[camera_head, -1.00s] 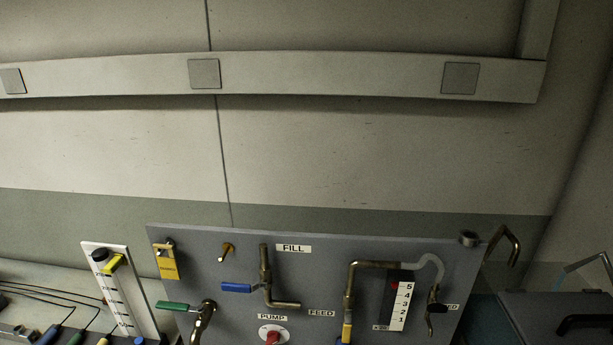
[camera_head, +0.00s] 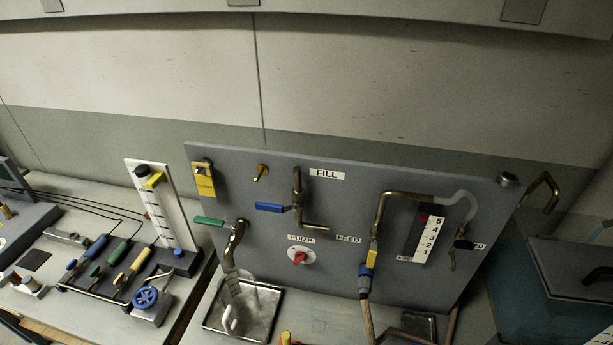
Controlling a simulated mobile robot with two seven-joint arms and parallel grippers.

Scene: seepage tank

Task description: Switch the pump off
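The pump switch (camera_head: 300,257) is a red knob on a pale round plate, low on the grey upright panel (camera_head: 440,290). The PUMP label (camera_head: 301,239) sits just above it. The knob looks turned at a slant, but its exact setting is too small to read. Nothing covers the switch. Neither of my grippers is in the picture.
A clear jug (camera_head: 236,305) stands in a metal tray (camera_head: 268,318) below a bent spout (camera_head: 236,245). A hose (camera_head: 368,318) hangs from the blue connector (camera_head: 366,279) right of the switch. A teal box (camera_head: 560,280) stands right.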

